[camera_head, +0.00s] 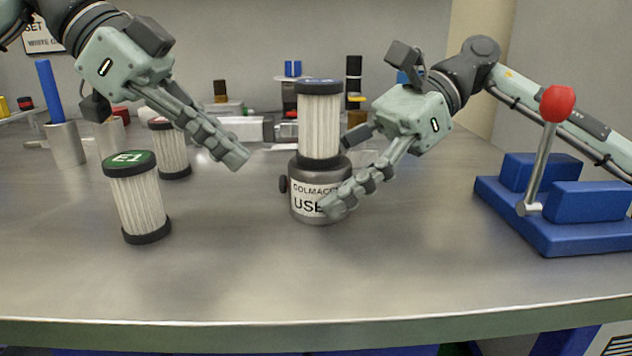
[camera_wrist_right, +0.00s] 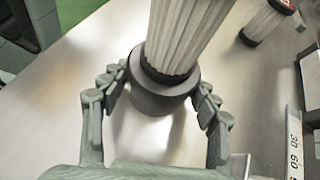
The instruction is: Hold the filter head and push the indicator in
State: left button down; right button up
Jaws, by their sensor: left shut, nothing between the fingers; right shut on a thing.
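The filter head (camera_head: 309,207) is a dark grey cylinder with a white label, upright on the table. A pleated white filter (camera_head: 319,126) with a blue top cap stands on it. The indicator (camera_head: 283,185) is a small dark knob sticking out of the head's left side. My right gripper (camera_head: 338,178) is shut on the head, one finger across its front and the other behind. The right wrist view shows the fingers (camera_wrist_right: 160,88) on both sides of the head (camera_wrist_right: 155,101). My left gripper (camera_head: 237,157) is shut and empty, up and left of the indicator, apart from it.
A filter with a green E1 cap (camera_head: 139,200) stands at the left, with a red-capped filter (camera_head: 169,150) behind. A blue fixture (camera_head: 557,240) with a red-knobbed lever (camera_head: 557,103) stands at the right. Several small items line the back. The front of the table is clear.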

pick_arm(q)
jog(key=shift+a+r, duration=0.2)
jog(key=shift+a, duration=0.1)
jog(key=v, duration=1.2)
jog(key=shift+s, duration=0.1)
pick_arm(e)
jog(key=o, duration=1.3)
jog(key=shift+c, duration=0.2)
